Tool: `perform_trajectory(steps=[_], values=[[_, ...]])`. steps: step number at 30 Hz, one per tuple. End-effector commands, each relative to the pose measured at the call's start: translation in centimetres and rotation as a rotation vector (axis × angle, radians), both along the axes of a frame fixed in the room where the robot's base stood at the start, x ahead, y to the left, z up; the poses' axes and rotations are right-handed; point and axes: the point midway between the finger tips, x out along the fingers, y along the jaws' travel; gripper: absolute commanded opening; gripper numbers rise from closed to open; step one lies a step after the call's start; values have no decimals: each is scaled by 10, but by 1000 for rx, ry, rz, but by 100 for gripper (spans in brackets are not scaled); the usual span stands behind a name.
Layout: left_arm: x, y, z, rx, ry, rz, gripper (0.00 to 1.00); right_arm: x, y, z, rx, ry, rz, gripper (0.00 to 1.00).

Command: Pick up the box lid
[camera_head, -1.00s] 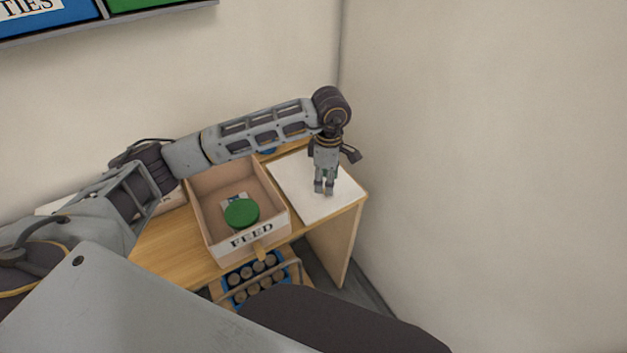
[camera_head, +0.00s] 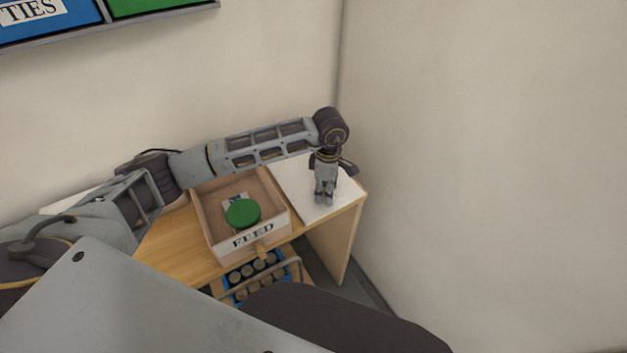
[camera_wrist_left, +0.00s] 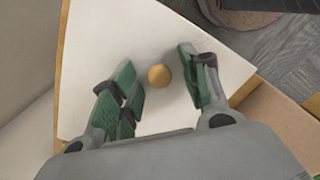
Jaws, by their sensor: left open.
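The box lid (camera_head: 290,181) is a flat white panel lying on the right end of the wooden table. In the left wrist view the lid (camera_wrist_left: 110,45) fills most of the picture, with a round tan knob (camera_wrist_left: 159,76) on it. My left gripper (camera_head: 324,202) points down over the lid. In the left wrist view my left gripper (camera_wrist_left: 160,90) is open, its green-padded fingers on either side of the knob. I cannot tell whether the fingers touch the lid. My right gripper is not in view.
An open box marked FEED (camera_head: 254,237) stands left of the lid, with a round green item (camera_head: 242,212) inside. A blue rack of several cylinders (camera_head: 257,272) sits lower down in front. Walls close off the back and right.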

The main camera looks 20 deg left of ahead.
Motion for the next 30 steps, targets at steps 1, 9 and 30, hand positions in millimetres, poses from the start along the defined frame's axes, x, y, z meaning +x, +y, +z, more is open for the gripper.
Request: perform_trajectory(steps=[1,9,30], values=[[0,0,0,0,0,0,42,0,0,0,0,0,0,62],[0,0,0,0,0,0,7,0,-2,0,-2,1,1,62],[1,0,26,-2,-3,-1,0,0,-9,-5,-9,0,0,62]])
